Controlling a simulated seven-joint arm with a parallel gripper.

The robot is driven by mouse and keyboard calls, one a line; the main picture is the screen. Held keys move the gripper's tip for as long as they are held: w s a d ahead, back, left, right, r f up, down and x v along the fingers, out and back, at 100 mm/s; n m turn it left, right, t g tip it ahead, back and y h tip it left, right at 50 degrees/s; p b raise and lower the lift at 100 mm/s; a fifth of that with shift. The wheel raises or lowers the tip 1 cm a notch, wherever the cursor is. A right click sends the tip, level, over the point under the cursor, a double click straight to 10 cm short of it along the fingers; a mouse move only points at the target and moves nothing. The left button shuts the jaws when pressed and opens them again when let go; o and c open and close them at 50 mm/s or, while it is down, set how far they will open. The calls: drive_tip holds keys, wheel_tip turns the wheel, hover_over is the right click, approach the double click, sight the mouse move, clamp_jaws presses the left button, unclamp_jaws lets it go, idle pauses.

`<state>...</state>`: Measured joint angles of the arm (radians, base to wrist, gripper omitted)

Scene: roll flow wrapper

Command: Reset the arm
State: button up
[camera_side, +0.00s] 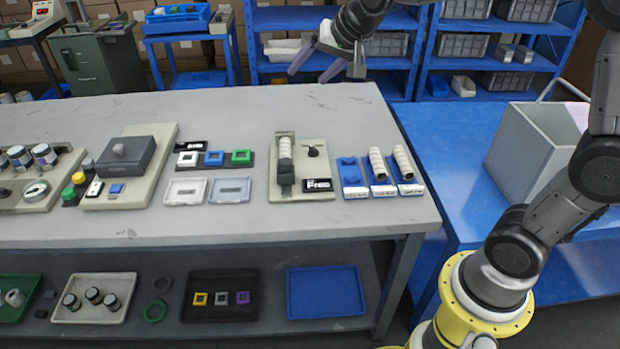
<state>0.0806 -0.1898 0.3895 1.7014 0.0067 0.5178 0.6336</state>
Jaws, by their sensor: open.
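My gripper (312,66) is at the top of the picture, raised above the far edge of the grey worktable (80,225). Its fingers are apart, with nothing between them. My arm rises from its base at the lower right and bends back over the top. A beige flow wrapper plate (318,160) sits right of the table's middle with a pale, dark-ended roll (285,150) in its channel. To its right are blue holders (354,193). Two of them carry pale rolls (377,162), which lean; the left one shows no roll.
Small coloured square frames (214,159) and clear trays (230,190) lie left of the wrapper. A dark grey box (126,155) stands farther left. A grey bin (525,145) is on the blue bench at right. Blue shelves (290,20) stand behind my gripper. The table's front strip is clear.

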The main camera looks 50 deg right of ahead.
drive_tip(key=s+a+r+n, duration=0.2)
drive_tip(key=s+r, duration=0.2)
drive_tip(key=s, duration=0.6)
drive_tip(key=s+f+n+g, duration=0.1)
drive_tip(key=s+f+n, duration=0.2)
drive_tip(key=s, duration=0.6)
drive_tip(key=s+a+f+n+g, duration=0.1)
drive_tip(key=s+f+n, duration=0.2)
drive_tip(key=s+f, duration=0.3)
drive_tip(key=s, duration=0.4)
drive_tip(key=shift+s+a+f+g+y, duration=0.15)
drive_tip(key=shift+s+a+g+y, duration=0.15)
